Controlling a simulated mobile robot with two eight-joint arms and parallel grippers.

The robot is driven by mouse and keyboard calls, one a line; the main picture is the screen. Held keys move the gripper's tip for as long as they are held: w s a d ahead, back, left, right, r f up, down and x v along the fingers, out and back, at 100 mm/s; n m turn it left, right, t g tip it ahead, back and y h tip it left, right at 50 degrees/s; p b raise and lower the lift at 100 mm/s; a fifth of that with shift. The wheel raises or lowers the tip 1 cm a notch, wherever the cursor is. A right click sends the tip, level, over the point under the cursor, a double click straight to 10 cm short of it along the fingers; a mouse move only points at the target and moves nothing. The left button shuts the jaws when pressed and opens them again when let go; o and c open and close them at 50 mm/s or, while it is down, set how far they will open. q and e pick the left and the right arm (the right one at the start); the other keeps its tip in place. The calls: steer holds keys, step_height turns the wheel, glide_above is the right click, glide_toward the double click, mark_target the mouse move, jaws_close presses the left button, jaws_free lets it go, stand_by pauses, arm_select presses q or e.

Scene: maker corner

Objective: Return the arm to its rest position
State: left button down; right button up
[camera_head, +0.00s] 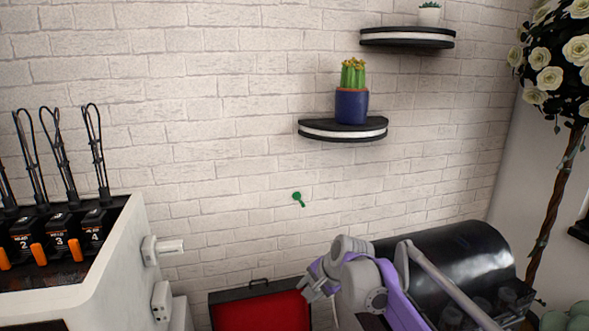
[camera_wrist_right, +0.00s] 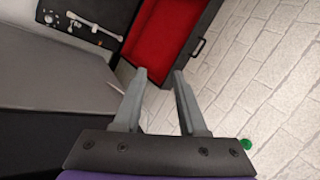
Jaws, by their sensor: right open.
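My right arm comes in from the lower right of the head view, purple and grey. Its gripper (camera_head: 318,282) is in front of the brick wall, near a red-lined open drawer or case (camera_head: 258,311). In the right wrist view, my right gripper (camera_wrist_right: 160,78) has its two grey fingers apart with nothing between them. The red-lined case (camera_wrist_right: 158,35) lies beyond the fingertips. My left gripper is not in either view.
A white machine (camera_head: 105,270) with numbered units stands at the left. A black rounded machine (camera_head: 450,255) is at the right, behind my arm. Shelves hold a cactus pot (camera_head: 351,105) and a small plant (camera_head: 429,15). A green item (camera_head: 298,198) is on the wall.

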steer(key=s+d+f+n+h, duration=0.15)
steer(key=s+d, duration=0.25)
steer(key=s, duration=0.5)
steer(key=s+d+f+n+h, duration=0.1)
steer(key=s+d+n, duration=0.3)
steer(key=s, duration=0.5)
steer(key=s+d+f+n+h, duration=0.1)
steer(key=s+d+f+n, duration=0.1)
steer(key=s, duration=0.6)
steer(key=s+d+f+n+h, duration=0.1)
steer(key=s+d+f, duration=0.3)
steer(key=s+f, duration=0.3)
steer(key=shift+s+n, duration=0.35)
steer(key=shift+s, duration=0.5)
steer(key=shift+d, duration=0.1)
